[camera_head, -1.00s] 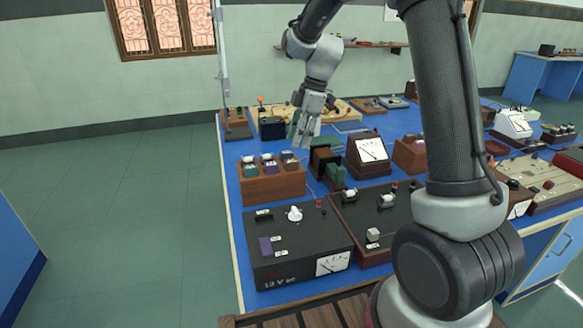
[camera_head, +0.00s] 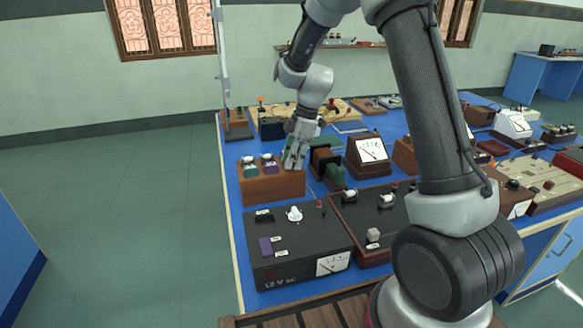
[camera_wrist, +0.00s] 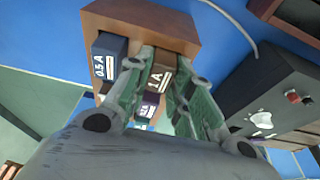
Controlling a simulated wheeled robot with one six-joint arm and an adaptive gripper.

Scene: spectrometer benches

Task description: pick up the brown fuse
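The brown fuse (camera_wrist: 164,60), with a white "1 A" label, sits at a wooden fuse block (camera_wrist: 125,10) in the wrist view. My gripper (camera_wrist: 163,65) has one green-grey finger on each side of it, close to its sides. The fingers look open around the fuse; I cannot tell whether they touch it. In the head view my gripper (camera_head: 293,163) is low over the right end of the wooden block (camera_head: 270,187), and the brown fuse is hidden there.
A dark blue "0.5 A" fuse (camera_wrist: 109,50) and a purple fuse (camera_wrist: 149,104) are close to the left finger. A black power supply (camera_head: 298,245) stands in front of the block, and a wooden meter (camera_head: 367,155) to the right. Floor is clear at left.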

